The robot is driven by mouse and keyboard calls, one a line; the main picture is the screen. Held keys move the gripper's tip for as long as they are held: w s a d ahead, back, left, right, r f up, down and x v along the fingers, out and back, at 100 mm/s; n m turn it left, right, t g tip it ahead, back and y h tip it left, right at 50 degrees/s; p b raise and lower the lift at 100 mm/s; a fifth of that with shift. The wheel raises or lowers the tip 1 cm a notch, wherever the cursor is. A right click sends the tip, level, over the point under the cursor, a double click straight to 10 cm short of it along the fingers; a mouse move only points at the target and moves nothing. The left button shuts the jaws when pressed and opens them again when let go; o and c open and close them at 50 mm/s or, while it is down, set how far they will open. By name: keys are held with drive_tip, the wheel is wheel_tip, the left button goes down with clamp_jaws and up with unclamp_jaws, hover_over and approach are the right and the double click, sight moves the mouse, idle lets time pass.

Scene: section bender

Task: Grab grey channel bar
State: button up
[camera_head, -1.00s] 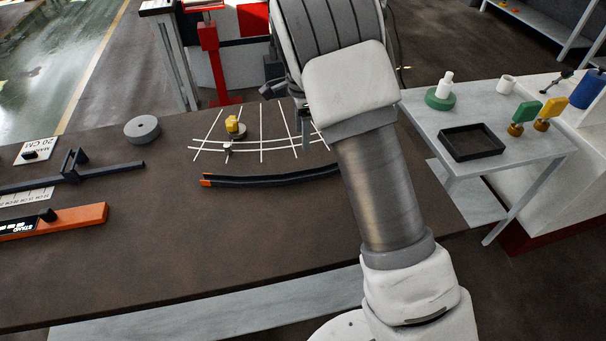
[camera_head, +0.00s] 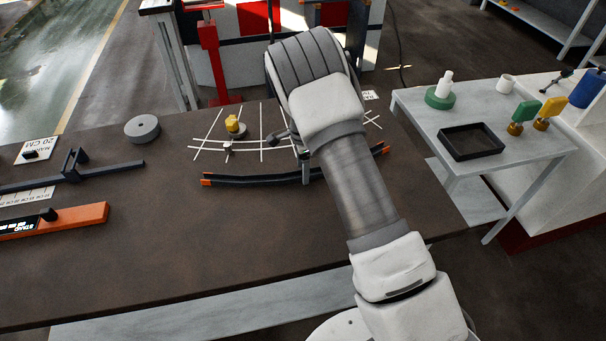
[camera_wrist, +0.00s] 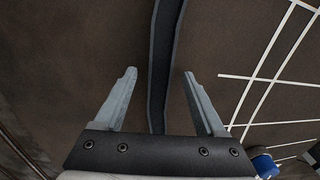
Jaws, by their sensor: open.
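The grey channel bar (camera_head: 250,181) is a long, dark, slightly curved bar with orange ends, lying on the brown table. My arm hides part of its right half in the head view. In the wrist view, the bar (camera_wrist: 158,60) runs lengthwise between the two fingers of my gripper (camera_wrist: 158,84). The fingers are open, one on each side of the bar, with a gap on both sides. In the head view, one finger of my gripper (camera_head: 305,172) shows at the bar, right of its middle.
A white line grid (camera_head: 262,140) lies just behind the bar, with a yellow-topped piece (camera_head: 234,126) on it. A grey disc (camera_head: 142,129) and an orange-edged tool (camera_head: 70,220) lie to the left. A side table with a black tray (camera_head: 471,143) stands right. The table front is clear.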

drive_tip(key=shift+f, duration=0.4)
drive_tip(key=shift+c, duration=0.3)
clamp_jaws()
drive_tip(key=shift+r, duration=0.1)
idle(0.8)
